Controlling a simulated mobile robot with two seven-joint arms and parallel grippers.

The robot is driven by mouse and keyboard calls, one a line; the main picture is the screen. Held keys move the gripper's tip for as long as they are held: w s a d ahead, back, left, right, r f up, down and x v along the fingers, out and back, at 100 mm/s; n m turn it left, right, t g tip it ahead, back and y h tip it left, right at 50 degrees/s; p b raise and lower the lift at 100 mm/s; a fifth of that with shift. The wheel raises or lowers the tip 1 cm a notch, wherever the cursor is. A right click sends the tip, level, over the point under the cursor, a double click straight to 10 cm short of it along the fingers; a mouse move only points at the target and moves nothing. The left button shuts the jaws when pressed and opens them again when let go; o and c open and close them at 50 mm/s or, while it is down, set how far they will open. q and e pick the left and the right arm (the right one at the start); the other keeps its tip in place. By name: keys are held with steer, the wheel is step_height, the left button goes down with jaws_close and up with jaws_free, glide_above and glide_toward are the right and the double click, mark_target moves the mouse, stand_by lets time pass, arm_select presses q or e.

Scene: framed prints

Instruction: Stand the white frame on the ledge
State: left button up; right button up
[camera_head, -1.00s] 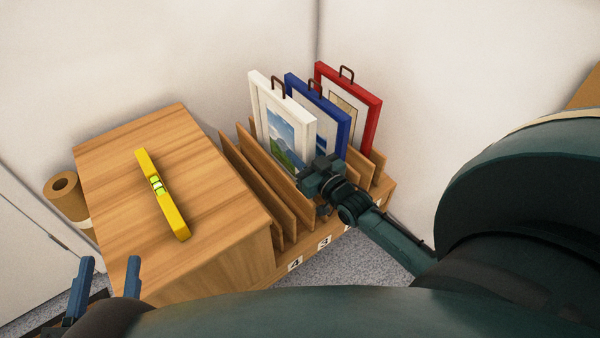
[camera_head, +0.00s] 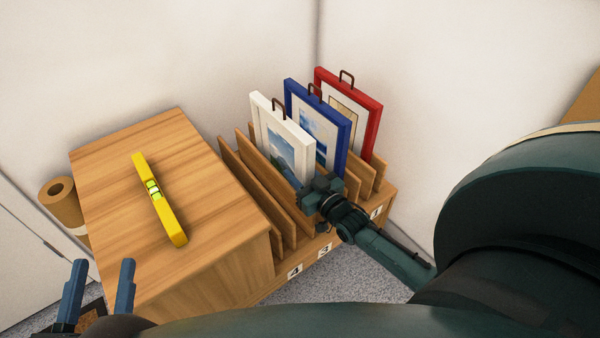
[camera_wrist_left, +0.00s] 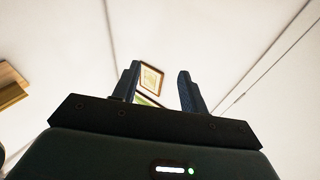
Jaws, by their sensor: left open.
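The white frame (camera_head: 295,126), with a landscape print and a brown top handle, stands upright among the dividers of the wooden rack (camera_head: 270,190); its lower edge is hidden. My right gripper (camera_head: 314,194) is at its lower right edge and appears closed on it, though its fingertips are hidden. My left gripper (camera_head: 98,288) is open and empty at the lower left, and its fingers also show in the left wrist view (camera_wrist_left: 158,88). A wooden piece (camera_wrist_left: 12,88) at the left of that view may be the ledge; I cannot tell.
A blue frame (camera_head: 345,136) and a red frame (camera_head: 374,125) stand behind the white one. A yellow level (camera_head: 160,200) lies on the wooden cabinet (camera_head: 215,215) beside the rack. A brown roll (camera_head: 62,205) stands left of it. Framed prints (camera_wrist_left: 151,80) hang on the wall.

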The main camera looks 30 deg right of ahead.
steer(key=shift+o, duration=0.5)
arm_select(q)
steer(key=shift+f, duration=0.1)
arm_select(e)
steer(key=shift+f+b, duration=0.2)
steer(key=shift+b, duration=0.15)
arm_select(q)
steer(key=p, duration=0.4)
steer(key=shift+s+a+m+g+y+p, duration=0.2)
steer(key=shift+a+m+g+y+p, duration=0.1)
steer(key=shift+a+m, duration=0.1)
arm_select(e)
steer(key=s+d, duration=0.1)
steer(key=s, duration=1.2)
steer(key=shift+d, duration=0.4)
steer(key=shift+f, duration=0.15)
